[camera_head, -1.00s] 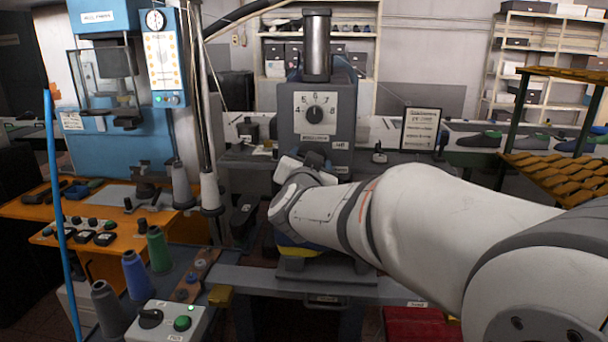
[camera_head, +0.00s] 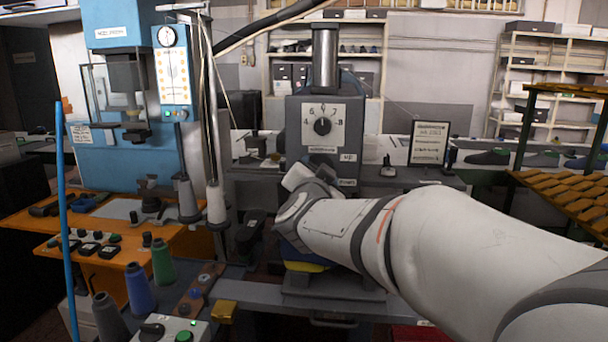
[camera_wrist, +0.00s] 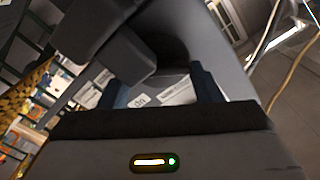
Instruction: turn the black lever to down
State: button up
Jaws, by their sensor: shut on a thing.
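The grey press (camera_head: 300,112) with a numbered dial stands at the middle of the head view. Two small white labels, the upper one (camera_head: 348,157) and the lower one (camera_head: 347,182), sit on its front beside my wrist. My gripper (camera_wrist: 163,88) shows in the wrist view, its two dark fingers reaching up from the palm, against the press. It is shut on the black lever, but the hold itself is hard to make out among the dark parts. In the head view my arm hides the lever, so its angle cannot be told.
An orange bench (camera_head: 132,262) with small tools and a blue machine (camera_head: 130,165) stand on the left. Thread spools and a control box (camera_head: 170,330) are at front left. A framed sign (camera_head: 428,143) is right of the press. A slatted brown rack (camera_head: 565,190) is at far right.

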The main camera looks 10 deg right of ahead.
jog(key=o, duration=1)
jog(key=v, duration=0.8)
jog(key=shift+w, duration=0.1)
